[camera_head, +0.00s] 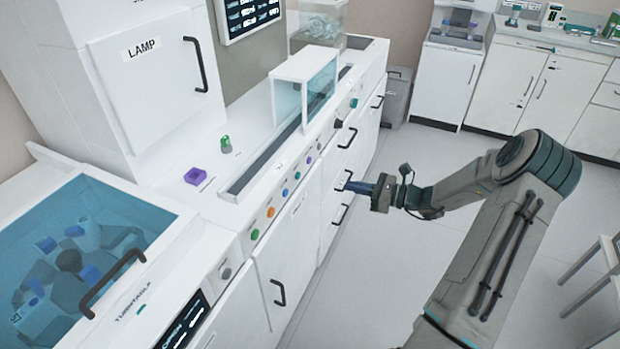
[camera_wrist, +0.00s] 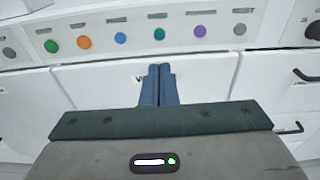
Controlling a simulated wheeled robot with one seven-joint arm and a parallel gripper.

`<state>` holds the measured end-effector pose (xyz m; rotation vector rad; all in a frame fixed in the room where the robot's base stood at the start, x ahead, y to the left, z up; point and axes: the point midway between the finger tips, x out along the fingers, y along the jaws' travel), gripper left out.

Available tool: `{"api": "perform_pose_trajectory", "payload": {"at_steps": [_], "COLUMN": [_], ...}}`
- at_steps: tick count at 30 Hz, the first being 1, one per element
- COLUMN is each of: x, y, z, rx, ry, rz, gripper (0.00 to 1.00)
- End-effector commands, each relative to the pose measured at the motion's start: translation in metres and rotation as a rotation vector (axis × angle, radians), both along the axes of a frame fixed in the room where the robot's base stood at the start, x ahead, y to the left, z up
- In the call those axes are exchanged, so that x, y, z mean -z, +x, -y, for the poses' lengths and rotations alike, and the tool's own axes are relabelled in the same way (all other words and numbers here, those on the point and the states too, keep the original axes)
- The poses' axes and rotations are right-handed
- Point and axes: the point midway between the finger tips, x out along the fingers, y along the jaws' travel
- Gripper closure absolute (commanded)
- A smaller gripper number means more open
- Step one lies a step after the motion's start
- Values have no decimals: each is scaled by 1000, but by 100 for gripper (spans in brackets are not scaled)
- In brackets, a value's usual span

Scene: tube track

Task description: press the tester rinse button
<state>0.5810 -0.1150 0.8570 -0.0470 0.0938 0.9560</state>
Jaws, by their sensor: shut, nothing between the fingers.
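A row of round coloured buttons runs along the front panel of the white counter. In the head view they are green (camera_head: 254,234), orange (camera_head: 270,212), blue (camera_head: 285,192), teal (camera_head: 297,175), purple (camera_head: 308,160) and grey (camera_head: 318,147). Their labels are too small to read, so I cannot tell which is the rinse button. My gripper (camera_head: 346,186) is shut and empty, in front of the counter's drawers. In the wrist view its blue fingertips (camera_wrist: 160,68) point toward the panel, below the teal button (camera_wrist: 159,34), touching no button.
A black knob (camera_head: 338,123) and another teal button (camera_head: 353,103) sit farther along the panel. Below are cabinet doors and drawers with protruding black handles (camera_head: 279,292). A blue-lidded turntable (camera_head: 110,215) stands at the near left. The floor (camera_head: 365,275) beside the counter is clear.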

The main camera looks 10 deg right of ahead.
Motion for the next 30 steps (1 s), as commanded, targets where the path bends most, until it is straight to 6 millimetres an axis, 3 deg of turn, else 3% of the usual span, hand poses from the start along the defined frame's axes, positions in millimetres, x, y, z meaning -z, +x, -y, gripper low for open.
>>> {"api": "perform_pose_trajectory", "payload": {"at_steps": [5,21,30], "x": [0,10,14], "y": [4,63,79], "z": [-7,-91,-114], "rx": [-3,-4,-3], "ry": [0,0,-1], "rz": [1,0,0], "gripper": [100,100,100]}}
